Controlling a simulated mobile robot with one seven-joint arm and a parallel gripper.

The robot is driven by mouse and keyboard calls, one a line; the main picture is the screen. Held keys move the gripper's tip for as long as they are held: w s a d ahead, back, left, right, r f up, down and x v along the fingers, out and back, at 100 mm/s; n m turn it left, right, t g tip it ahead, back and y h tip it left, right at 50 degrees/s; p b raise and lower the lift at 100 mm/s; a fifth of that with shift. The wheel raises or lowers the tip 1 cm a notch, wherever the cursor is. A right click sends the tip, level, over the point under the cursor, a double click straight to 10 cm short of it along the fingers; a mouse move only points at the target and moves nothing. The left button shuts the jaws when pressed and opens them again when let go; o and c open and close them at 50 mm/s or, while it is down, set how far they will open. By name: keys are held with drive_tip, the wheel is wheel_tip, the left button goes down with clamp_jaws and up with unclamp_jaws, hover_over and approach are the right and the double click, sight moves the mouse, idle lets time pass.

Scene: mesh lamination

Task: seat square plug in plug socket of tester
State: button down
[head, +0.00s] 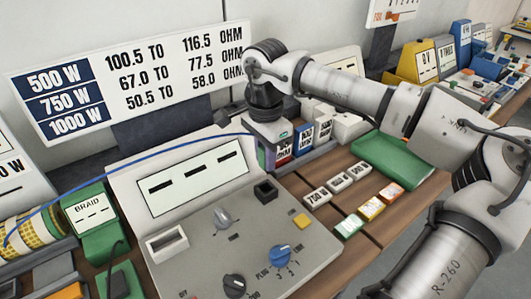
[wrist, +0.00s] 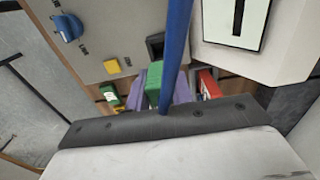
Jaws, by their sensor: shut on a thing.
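The tester (head: 205,215) is a grey sloped console with a three-dash display, knobs, a pale rectangular slot (head: 167,243) and a black square socket (head: 265,190). My gripper (head: 264,158) is above and behind the black socket, near the tester's back right edge. In the wrist view, my gripper's purple fingers (wrist: 160,92) are shut on the green square plug (wrist: 154,76). A blue cable (wrist: 176,50) crosses in front of it. The black socket (wrist: 155,44) shows just beyond the plug, apart from it. The plug is mostly hidden in the head view.
The blue cable (head: 130,152) runs left over the tester to the braid spool. Small labelled blocks (head: 335,185) and a green tray (head: 385,160) lie right of the tester. Coloured boxes (head: 305,138) stand close behind my gripper. A yellow button (head: 301,220) and blue knob (head: 280,256) rise from the tester.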

drive_tip(key=shift+f, duration=0.15)
drive_tip(key=shift+f+b, duration=2.4)
drive_tip(key=shift+f, duration=0.35)
drive_tip(key=shift+f+b, duration=0.85)
drive_tip(key=shift+b, duration=0.15)
drive_tip(key=c, duration=1.1)
unclamp_jaws()
drive_tip(key=shift+c, duration=0.2)
wheel_tip(320, 180, up, 14)
drive_tip(key=shift+b, duration=0.3)
drive_tip(key=shift+f, duration=0.1)
